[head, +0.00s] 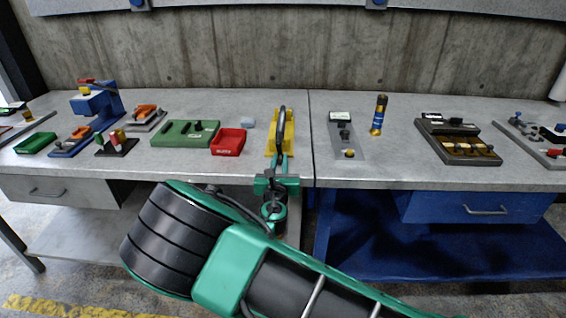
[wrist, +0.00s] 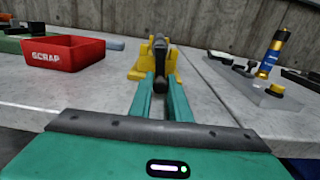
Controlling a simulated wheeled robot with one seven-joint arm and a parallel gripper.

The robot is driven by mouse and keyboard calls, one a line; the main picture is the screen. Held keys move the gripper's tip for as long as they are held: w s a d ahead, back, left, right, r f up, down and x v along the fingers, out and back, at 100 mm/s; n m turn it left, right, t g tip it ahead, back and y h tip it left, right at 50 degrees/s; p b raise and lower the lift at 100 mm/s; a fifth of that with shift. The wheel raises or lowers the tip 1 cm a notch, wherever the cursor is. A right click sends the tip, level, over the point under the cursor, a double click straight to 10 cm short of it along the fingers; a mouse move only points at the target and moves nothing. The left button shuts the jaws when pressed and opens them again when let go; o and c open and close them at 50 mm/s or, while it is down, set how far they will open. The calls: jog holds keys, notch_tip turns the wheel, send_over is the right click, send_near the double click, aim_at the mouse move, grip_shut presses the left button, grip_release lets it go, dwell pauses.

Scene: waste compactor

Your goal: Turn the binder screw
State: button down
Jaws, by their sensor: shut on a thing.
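A yellow fixture (head: 270,133) stands on the bench near the front edge, with a dark bar (head: 283,122) arching over it. I take this to be the binder; its screw cannot be told apart clearly. My gripper (head: 280,158) reaches it from the front, its green fingers at the bar's near end. In the wrist view the yellow fixture (wrist: 142,70) is straight ahead. The dark bar (wrist: 159,80) lies between the fingertips (wrist: 160,84), and my gripper is shut on it. The bar's far end is partly hidden there.
A red scrap tray (head: 228,142) and a green board (head: 185,133) lie to the left. A grey plate with a black knob (head: 344,133) and a blue-and-gold cylinder (head: 379,115) stand to the right. A bench seam runs just right of the fixture.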

jog(key=shift+a+r, duration=0.2)
jog(key=shift+a, duration=0.25)
jog(key=shift+a+m, duration=0.1)
jog(key=shift+m, duration=0.2)
